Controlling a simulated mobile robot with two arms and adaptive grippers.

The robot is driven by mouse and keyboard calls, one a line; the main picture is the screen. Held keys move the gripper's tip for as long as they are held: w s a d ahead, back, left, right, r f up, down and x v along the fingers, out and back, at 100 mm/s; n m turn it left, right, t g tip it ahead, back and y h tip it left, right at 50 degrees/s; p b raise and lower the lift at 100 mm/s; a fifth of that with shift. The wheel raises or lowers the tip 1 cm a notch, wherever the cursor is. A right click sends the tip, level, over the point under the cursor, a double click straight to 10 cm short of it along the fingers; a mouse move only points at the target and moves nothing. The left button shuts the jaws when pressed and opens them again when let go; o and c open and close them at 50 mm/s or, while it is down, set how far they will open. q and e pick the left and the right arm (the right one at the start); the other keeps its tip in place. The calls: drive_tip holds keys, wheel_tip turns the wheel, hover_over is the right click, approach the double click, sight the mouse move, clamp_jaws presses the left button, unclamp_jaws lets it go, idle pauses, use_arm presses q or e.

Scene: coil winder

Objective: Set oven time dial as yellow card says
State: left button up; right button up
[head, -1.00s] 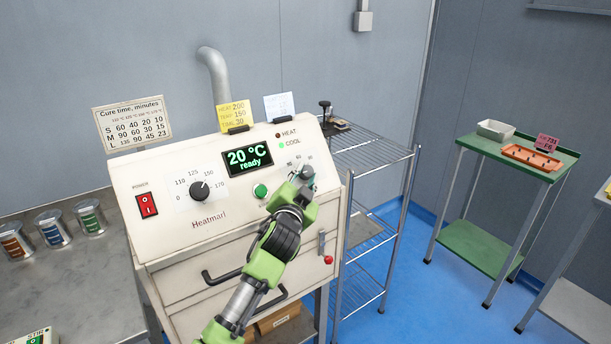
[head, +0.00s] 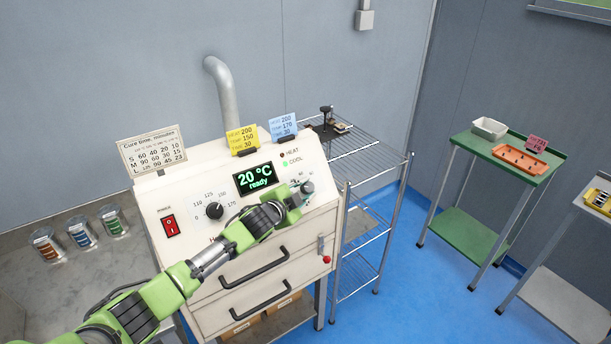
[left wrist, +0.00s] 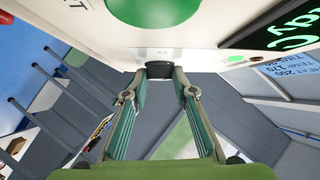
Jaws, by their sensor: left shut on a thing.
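The yellow card (head: 242,139) stands on top of the oven (head: 203,185); its small lines seem to read 200, 150 and 30. The time dial (head: 308,187) is at the right end of the sloped panel, below the HEAT and COOL lamps. My left gripper (head: 303,190) is shut on this dial. In the left wrist view its two fingers (left wrist: 160,82) flank the dark dial knob (left wrist: 159,69). The dial's pointer and most of its scale are hidden or too small to read. My right gripper is not in view.
A blue card (head: 284,125) stands beside the yellow one. A wire rack (head: 365,160) is close on the right. Blue floor lies beyond it.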

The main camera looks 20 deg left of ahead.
use_arm(q)
drive_tip(key=shift+w+a+r+m+g+h+p, duration=0.15)
drive_tip(key=shift+r+m+g+p, duration=0.15)
drive_tip(key=shift+p, duration=0.35)
drive_tip(key=shift+s+r+m+g+h+p, duration=0.1)
drive_tip(key=shift+r+m+g+h+p, duration=0.1)
drive_tip(key=shift+m+p, duration=0.3)
drive_tip(key=shift+w+f+m+g+h+p, duration=0.2)
drive_tip(key=shift+m+g+p, duration=0.4)
drive_tip(key=shift+p, duration=0.45)
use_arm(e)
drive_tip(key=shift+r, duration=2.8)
use_arm(q)
drive_tip(key=shift+s, duration=0.1)
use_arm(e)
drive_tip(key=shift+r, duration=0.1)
use_arm(q)
drive_tip(key=o, duration=1.1)
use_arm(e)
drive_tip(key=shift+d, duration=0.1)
use_arm(q)
drive_tip(key=shift+s+a+r, duration=0.1)
drive_tip(key=shift+s, duration=0.3)
drive_tip(key=v, duration=1.1)
drive_tip(key=shift+w+r, duration=0.1)
drive_tip(key=shift+r, duration=0.2)
